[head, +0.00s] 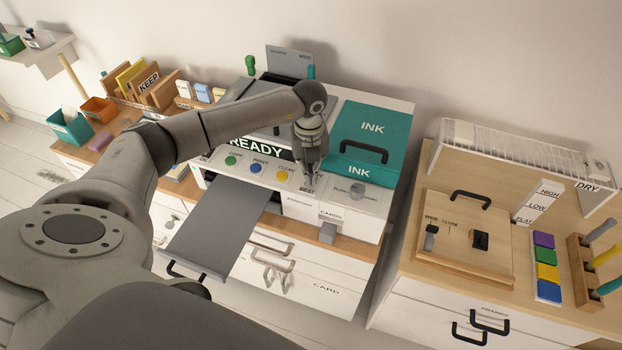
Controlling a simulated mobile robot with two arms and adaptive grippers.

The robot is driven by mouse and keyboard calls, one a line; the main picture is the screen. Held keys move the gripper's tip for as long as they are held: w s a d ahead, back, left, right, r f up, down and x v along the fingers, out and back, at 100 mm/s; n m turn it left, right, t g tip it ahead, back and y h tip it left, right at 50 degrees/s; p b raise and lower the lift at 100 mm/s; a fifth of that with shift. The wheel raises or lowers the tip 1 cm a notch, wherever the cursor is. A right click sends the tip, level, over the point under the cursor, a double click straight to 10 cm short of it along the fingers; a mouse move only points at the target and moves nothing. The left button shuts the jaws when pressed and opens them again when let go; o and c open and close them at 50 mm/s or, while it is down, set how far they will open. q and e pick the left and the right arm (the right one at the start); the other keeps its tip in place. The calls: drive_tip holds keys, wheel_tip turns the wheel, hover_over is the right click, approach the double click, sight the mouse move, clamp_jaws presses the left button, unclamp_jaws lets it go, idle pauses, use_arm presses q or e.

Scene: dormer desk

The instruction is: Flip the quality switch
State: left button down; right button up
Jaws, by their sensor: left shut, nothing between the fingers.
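The white printer has a front panel with a dark READY display (262,148) and green, blue and yellow buttons (256,168). My left gripper (309,181) is shut and empty, pointing down at the panel just right of the yellow button. A small dark-lettered label (307,190) shows at its fingertips; I cannot read it surely. The quality switch cannot be made out and may be hidden behind the fingers. I cannot tell whether the fingertips touch the panel. A grey knob (357,190) sits further right by a PLAIN label. My right gripper is not in view.
A teal INK lid (372,124) with a black handle stands right of the gripper. A grey tray (215,228) sticks out at the printer's front. A wooden board with handle (463,240) and a white DRY rack (530,160) are on the right cabinet.

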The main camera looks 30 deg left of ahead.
use_arm(q)
drive_tip(key=shift+s+f+b, duration=0.1)
drive_tip(key=shift+f+b, duration=0.8)
drive_tip(key=shift+f, duration=0.3)
idle(0.4)
drive_tip(key=shift+r+p, duration=0.75)
drive_tip(key=shift+r, duration=0.1)
drive_tip(key=shift+r+p, duration=1.7)
drive_tip(key=shift+r, duration=0.95)
